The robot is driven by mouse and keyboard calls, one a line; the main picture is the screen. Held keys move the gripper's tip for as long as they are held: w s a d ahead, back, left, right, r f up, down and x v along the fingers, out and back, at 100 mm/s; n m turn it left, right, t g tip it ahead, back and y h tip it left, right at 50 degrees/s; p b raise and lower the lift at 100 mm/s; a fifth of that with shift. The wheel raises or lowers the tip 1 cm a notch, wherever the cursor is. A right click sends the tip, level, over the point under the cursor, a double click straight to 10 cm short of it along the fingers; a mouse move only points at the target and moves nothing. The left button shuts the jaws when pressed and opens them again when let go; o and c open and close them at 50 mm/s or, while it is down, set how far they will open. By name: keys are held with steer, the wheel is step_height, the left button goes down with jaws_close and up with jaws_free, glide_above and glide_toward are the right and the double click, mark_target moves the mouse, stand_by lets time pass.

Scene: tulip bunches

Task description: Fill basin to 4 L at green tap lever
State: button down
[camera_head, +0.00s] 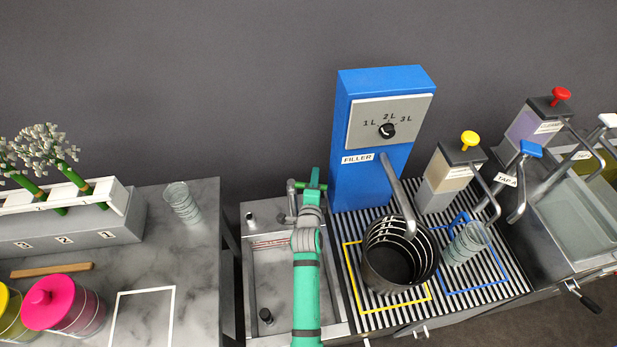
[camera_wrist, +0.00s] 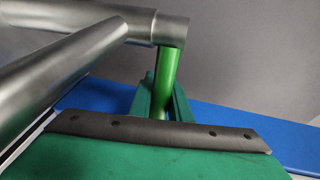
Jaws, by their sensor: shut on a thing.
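The steel basin (camera_head: 272,285) stands at the middle of the head view. A scale with red marks (camera_head: 270,242) runs along its back wall; I cannot read it or tell the water level. The steel tap (camera_head: 291,203) is at the basin's back and also fills the left of the wrist view (camera_wrist: 75,65). The green tap lever (camera_wrist: 168,72) hangs from the tap's end in the wrist view. My gripper (camera_head: 313,182) is at the tap, its green fingers (camera_wrist: 162,103) shut around the lever. My arm hides the basin's right part.
The blue filler (camera_head: 385,165) stands just right of the tap. A dark pot (camera_head: 400,265) and a clear jug (camera_head: 466,243) stand on the striped grate. On the left counter are a glass (camera_head: 182,202) and a pink canister (camera_head: 62,305).

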steer(key=shift+s+d+f, duration=0.1)
steer(key=shift+d+f, duration=0.1)
steer(key=shift+d, duration=0.25)
steer(key=c, duration=1.6)
jaws_free()
steer(key=shift+c, duration=0.2)
steer(key=shift+a+r, duration=0.15)
steer(key=shift+a, duration=0.05)
steer(key=s+r, duration=0.2)
steer(key=s, duration=0.8)
steer(key=shift+s+a, duration=0.2)
steer(key=shift+s, duration=0.05)
